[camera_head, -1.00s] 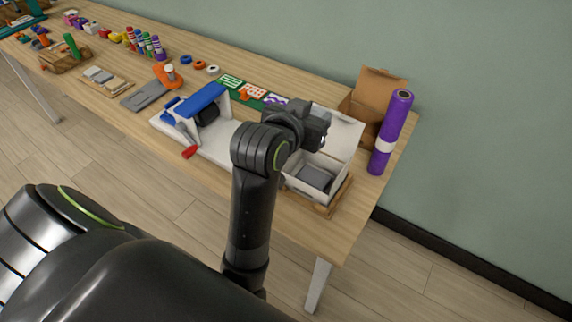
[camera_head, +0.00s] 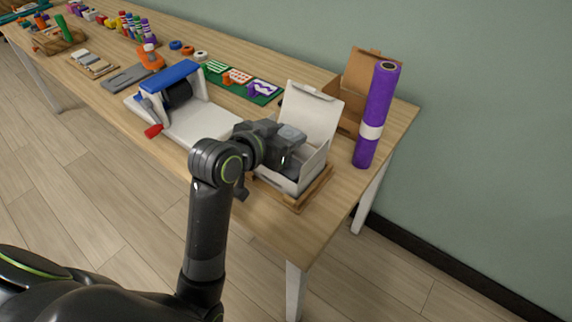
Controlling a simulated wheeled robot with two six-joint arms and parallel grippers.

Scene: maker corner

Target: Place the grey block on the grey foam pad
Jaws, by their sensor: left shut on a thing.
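My left gripper (camera_head: 288,150) reaches over the open white box (camera_head: 310,174) near the right end of the table. It is shut on a small grey block (camera_head: 292,134), whose lighter top shows between the fingers; the fingers and wrist hide much of it. Dark grey shows low inside the box, where the grey foam pad (camera_head: 285,168) lies mostly hidden under the gripper. I cannot tell whether the block touches the pad. My right gripper is not in view.
The box's lid (camera_head: 312,112) stands raised behind the gripper, and the box rests on a wooden tray (camera_head: 316,192). A purple roll (camera_head: 378,115) and a cardboard box (camera_head: 352,88) stand close behind. A white-and-blue machine (camera_head: 185,100) is to the left.

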